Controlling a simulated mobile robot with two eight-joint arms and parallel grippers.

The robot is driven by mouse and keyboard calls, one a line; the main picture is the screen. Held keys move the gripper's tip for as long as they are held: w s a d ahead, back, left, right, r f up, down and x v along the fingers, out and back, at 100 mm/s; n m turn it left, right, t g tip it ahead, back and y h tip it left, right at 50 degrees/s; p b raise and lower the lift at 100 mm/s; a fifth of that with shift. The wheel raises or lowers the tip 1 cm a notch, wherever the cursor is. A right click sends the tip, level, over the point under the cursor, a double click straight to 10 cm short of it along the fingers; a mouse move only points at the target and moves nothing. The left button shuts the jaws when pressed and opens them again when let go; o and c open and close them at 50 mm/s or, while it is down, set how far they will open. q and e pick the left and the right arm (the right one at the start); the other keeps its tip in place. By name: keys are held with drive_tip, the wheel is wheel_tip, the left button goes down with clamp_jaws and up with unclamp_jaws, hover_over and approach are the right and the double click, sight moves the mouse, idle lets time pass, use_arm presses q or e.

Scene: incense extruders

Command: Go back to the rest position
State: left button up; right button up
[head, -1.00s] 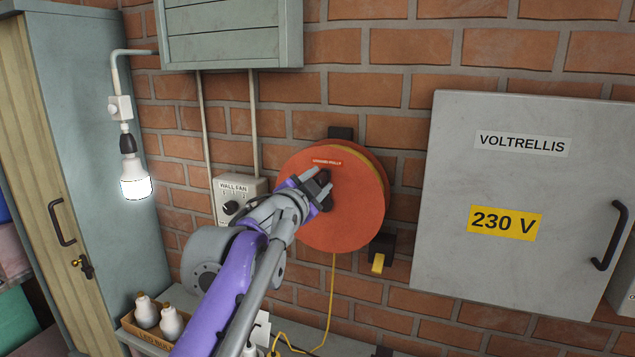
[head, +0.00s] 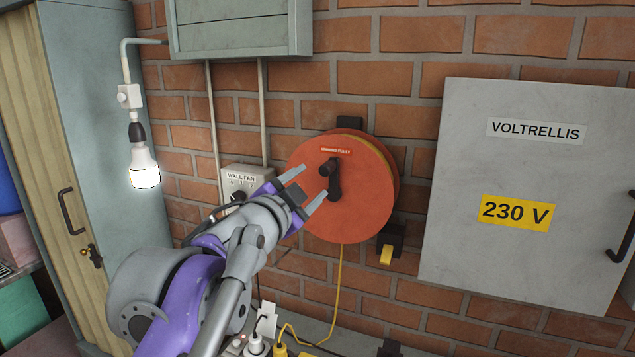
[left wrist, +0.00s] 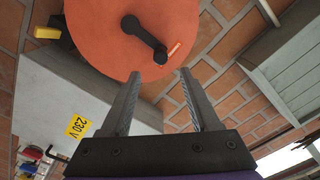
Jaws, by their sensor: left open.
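My left gripper (head: 309,188) is in front of the orange cord reel (head: 362,212) on the brick wall. Its two fingers are apart with nothing between them. The reel's black crank (head: 334,180) stands just beyond the fingertips in the head view. In the left wrist view the open fingers (left wrist: 160,74) point at the lower rim of the reel (left wrist: 105,40). The crank (left wrist: 144,38) there lies past the fingertips and looks clear of them. My right gripper is in neither view.
A grey electrical cabinet (head: 535,220) is on the wall at right. A wall fan switch (head: 240,179) sits behind my left arm. A lit bulb (head: 144,170) hangs by a tall locker (head: 95,130) at left. A yellow cord (head: 340,280) runs down from the reel to the bench below.

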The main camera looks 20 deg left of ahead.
use_arm(q)
drive_tip(key=shift+s, duration=0.65)
drive_tip(key=shift+f, duration=0.1)
drive_tip(key=s+a+f+n+g+y, duration=0.2)
drive_tip(key=s+f+n+g, duration=0.15)
drive_tip(key=f, duration=0.75)
drive_tip(key=s+a+f+n+g+y, duration=0.15)
drive_tip(key=s+f+n, duration=0.25)
drive_tip(key=f, duration=0.7)
drive_tip(key=s+d+f+n+g+h, duration=0.1)
drive_tip(key=s+d+f+g, duration=0.2)
drive_tip(key=s+f, duration=0.5)
drive_tip(key=s+d+f+n+g+h, duration=0.1)
drive_tip(key=s+d+f+g, duration=0.3)
drive_tip(key=s+f, duration=0.5)
wheel_tip(320, 180, down, 7)
drive_tip(key=shift+d+r+g+h, duration=0.15)
drive_tip(key=shift+d+g+h, duration=0.15)
drive_tip(key=shift+d+h, duration=0.25)
